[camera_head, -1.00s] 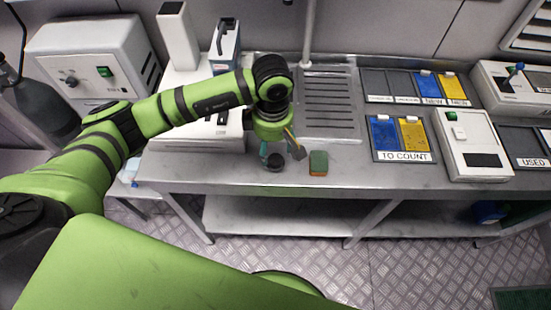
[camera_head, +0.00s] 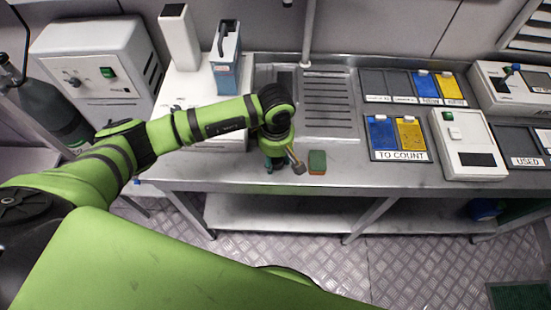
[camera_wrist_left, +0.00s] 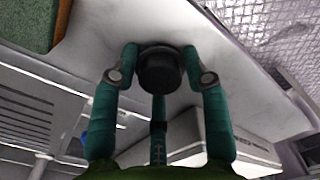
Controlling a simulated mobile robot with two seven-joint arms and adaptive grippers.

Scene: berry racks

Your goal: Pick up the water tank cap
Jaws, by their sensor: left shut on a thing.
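The water tank cap (camera_wrist_left: 159,70) is a small round black piece seen from above in the left wrist view. The teal fingers of my left gripper (camera_wrist_left: 160,60) are closed around its sides, and they hold it over the grey metal counter. In the head view my left gripper (camera_head: 273,166) points down at the counter's front part, left of the sponge. The cap is hard to make out there, hidden by the fingers. My right gripper is not in view.
A green and orange sponge (camera_head: 317,162) lies just right of the gripper. The white machine with a blue container (camera_head: 226,70) stands behind to the left.

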